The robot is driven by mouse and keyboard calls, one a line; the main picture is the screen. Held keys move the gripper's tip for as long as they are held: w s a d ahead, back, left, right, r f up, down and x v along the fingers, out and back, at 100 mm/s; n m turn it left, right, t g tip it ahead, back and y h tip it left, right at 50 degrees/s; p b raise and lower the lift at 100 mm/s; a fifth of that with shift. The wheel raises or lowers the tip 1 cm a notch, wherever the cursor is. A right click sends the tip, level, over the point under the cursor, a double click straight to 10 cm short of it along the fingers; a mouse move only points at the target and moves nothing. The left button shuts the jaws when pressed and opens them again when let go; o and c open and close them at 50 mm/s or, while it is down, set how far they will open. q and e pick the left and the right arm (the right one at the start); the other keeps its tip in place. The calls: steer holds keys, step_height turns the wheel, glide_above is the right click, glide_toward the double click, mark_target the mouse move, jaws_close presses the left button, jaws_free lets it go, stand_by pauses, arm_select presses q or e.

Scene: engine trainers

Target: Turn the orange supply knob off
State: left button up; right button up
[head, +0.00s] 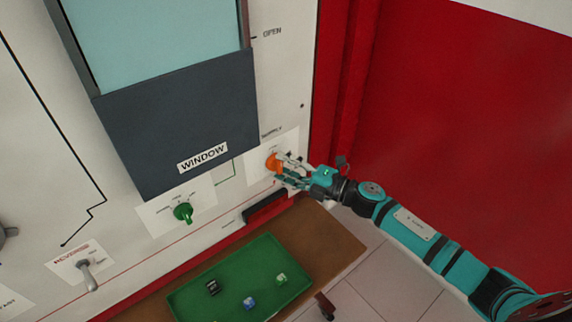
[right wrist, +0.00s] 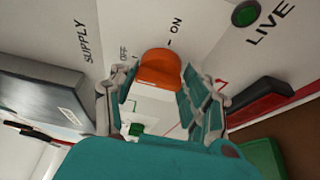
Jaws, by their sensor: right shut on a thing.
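The orange supply knob (head: 272,163) sits on a white label plate on the panel, right of the window. In the right wrist view the knob (right wrist: 158,68) shows between the OFF and ON marks. Which mark it points at is hard to tell. My right gripper (head: 285,168) reaches it from the right, with its fingers (right wrist: 155,90) on either side and shut on it. The fingers hide part of the knob and plate in the head view. My left gripper is not in view.
A green knob (head: 183,212) and a REVERSE toggle switch (head: 88,275) are on the panel to the left. A dark handle (head: 265,207) juts out below the orange knob. A green tray (head: 185,308) with small blocks lies below. A red wall (head: 470,130) stands at right.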

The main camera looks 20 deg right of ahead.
steer(key=shift+f, duration=0.1)
stand_by(0.4)
steer(key=o, duration=1.2)
steer(key=shift+c, duration=0.2)
steer(key=v, duration=1.2)
